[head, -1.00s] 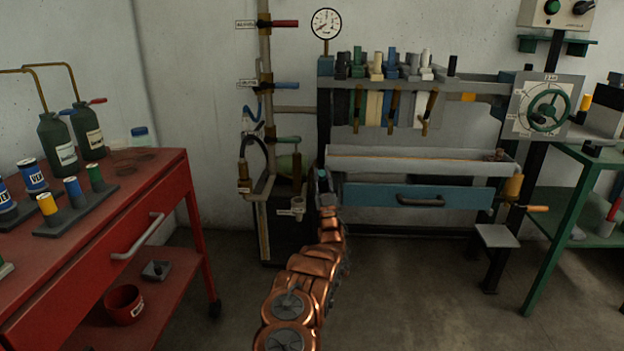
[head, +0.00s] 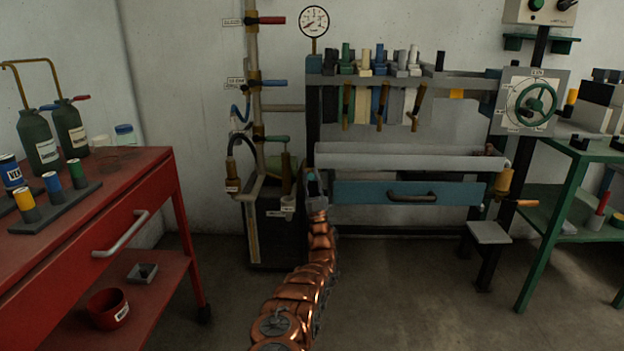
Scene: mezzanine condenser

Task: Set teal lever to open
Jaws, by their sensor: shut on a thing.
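My gripper (head: 314,187) is at the far end of my copper arm, low beside the vertical pipe stand (head: 254,110) and just left of the blue drawer. It is shut, and a small teal piece (head: 311,176), which looks like the teal lever, shows at its jaws. My gripper hides most of it, so its angle and exact grip are unclear. A small white tag (head: 288,203) hangs just left of my gripper. Higher on the pipe are a red lever (head: 271,20), a blue lever (head: 273,82) and a dark green lever (head: 277,138), all pointing right.
A red cart (head: 120,220) with bottles and spools stands at left. A dark cabinet (head: 270,230) is behind the pipe. The blue drawer (head: 375,192) sits under a rack right of my gripper. A green table (head: 560,215) stands at far right. The middle floor is clear.

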